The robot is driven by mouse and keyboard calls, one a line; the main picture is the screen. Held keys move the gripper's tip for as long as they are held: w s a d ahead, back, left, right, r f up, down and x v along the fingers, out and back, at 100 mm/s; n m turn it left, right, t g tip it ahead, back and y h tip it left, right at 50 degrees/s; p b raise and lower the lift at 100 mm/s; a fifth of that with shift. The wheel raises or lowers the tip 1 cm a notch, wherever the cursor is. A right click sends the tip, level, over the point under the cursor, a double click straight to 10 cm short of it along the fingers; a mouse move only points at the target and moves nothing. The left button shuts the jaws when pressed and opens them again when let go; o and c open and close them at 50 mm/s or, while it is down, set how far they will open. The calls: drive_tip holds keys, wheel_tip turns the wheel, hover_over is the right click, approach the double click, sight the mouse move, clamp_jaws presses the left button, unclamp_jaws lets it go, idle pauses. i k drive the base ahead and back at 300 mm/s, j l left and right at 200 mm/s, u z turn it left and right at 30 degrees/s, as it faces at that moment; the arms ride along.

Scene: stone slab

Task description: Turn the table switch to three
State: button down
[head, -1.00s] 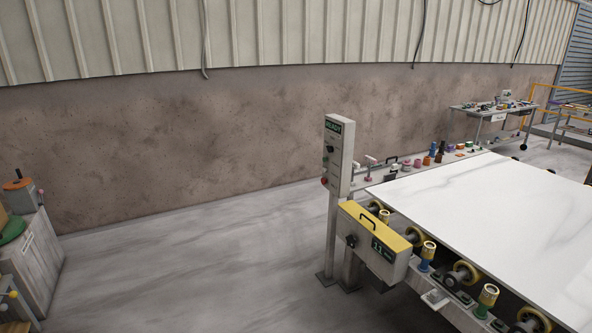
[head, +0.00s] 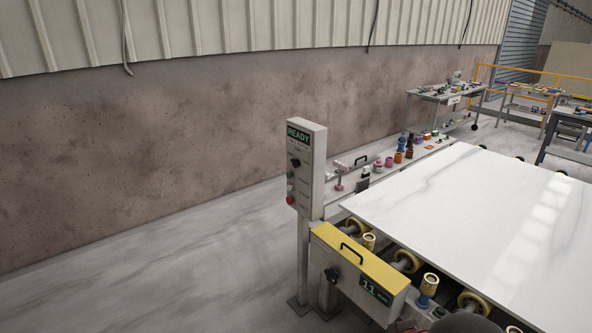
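A yellow-topped box (head: 358,262) is fixed at the near left corner of the roller table. It has a black rotary knob (head: 331,275) on its left face and a small dark display (head: 375,289) that seems to read 11. The knob's exact setting is too small to tell. Behind it stands a grey post panel (head: 312,170) with a READY sign, a black knob (head: 295,162), a green button and a red button (head: 290,200). My gripper is not in view. A dark rounded shape at the bottom edge may be part of my arm.
A white stone slab (head: 460,215) lies on the rollers (head: 407,262) at the right. A narrow shelf behind it holds several colored tools (head: 399,157). Workbenches (head: 445,95) stand farther back. The floor (head: 150,280) on the left is clear.

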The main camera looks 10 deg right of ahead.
sight(296, 163)
drive_tip(key=i+j+z, duration=0.25)
drive_tip(key=i, duration=0.5)
drive_tip(key=i+j+z, duration=0.25)
drive_tip(key=i+j, duration=0.2)
drive_tip(key=i, duration=0.25)
drive_tip(key=i+j+z, duration=0.25)
drive_tip(key=i+j, duration=0.35)
drive_tip(key=i, duration=0.1)
